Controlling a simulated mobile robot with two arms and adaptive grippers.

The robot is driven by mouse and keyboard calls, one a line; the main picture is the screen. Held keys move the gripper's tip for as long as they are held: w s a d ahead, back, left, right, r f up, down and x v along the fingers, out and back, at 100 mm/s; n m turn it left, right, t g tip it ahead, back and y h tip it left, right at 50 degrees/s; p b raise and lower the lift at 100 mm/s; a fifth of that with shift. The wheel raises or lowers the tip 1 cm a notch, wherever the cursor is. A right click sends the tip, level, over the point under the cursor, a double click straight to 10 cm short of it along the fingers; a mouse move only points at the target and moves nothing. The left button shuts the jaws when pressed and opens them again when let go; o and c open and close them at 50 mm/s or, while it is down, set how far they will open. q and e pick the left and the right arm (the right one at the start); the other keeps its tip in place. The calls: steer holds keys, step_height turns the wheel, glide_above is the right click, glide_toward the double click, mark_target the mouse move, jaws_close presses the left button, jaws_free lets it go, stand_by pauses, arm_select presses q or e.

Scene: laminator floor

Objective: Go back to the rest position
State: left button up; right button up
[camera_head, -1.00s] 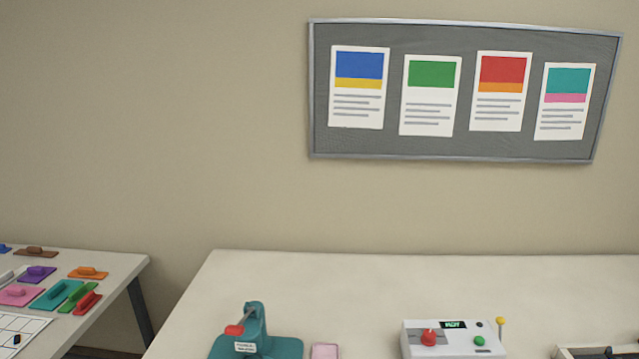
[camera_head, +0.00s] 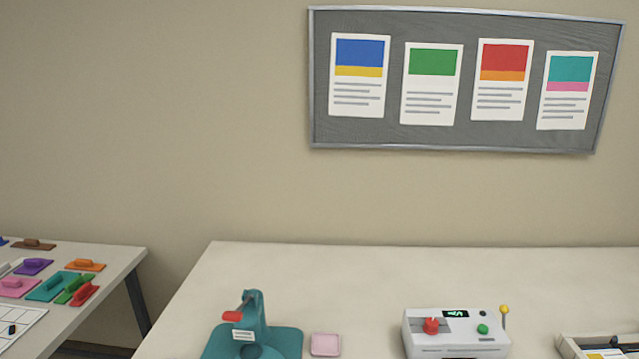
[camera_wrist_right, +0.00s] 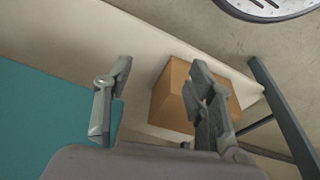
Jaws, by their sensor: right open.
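My right gripper (camera_wrist_right: 155,110) shows in the right wrist view with its two fingers spread apart and nothing between them. A brown box (camera_wrist_right: 172,98) on a pale surface lies beyond the fingers, partly hidden by the right-hand one. A teal surface (camera_wrist_right: 45,125) fills the lower left of that view. Neither gripper shows in the head view, and my left gripper is in no view.
The main table (camera_head: 380,270) holds a teal press with a red handle (camera_head: 250,325), a pink pad (camera_head: 325,344) and a white machine with a red knob (camera_head: 455,332). A left table (camera_head: 110,262) carries several coloured handled plates. A pinboard (camera_head: 460,135) hangs on the wall.

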steer(key=s+d+f+b, duration=0.1)
steer(key=s+f, duration=0.5)
steer(key=f, duration=0.3)
steer(key=s+d+f+g+b, duration=0.1)
steer(key=s+f+b, duration=0.1)
steer(key=s+f, duration=0.4)
steer(key=s+d+f+b, duration=0.1)
steer(key=s+f, duration=0.5)
steer(key=f, duration=0.6)
steer(key=shift+s+d+f+g+b, duration=0.15)
steer(key=shift+s+f+g+b, duration=0.15)
steer(key=shift+b, duration=0.3)
steer(key=shift+s, duration=0.1)
steer(key=shift+c, duration=0.4)
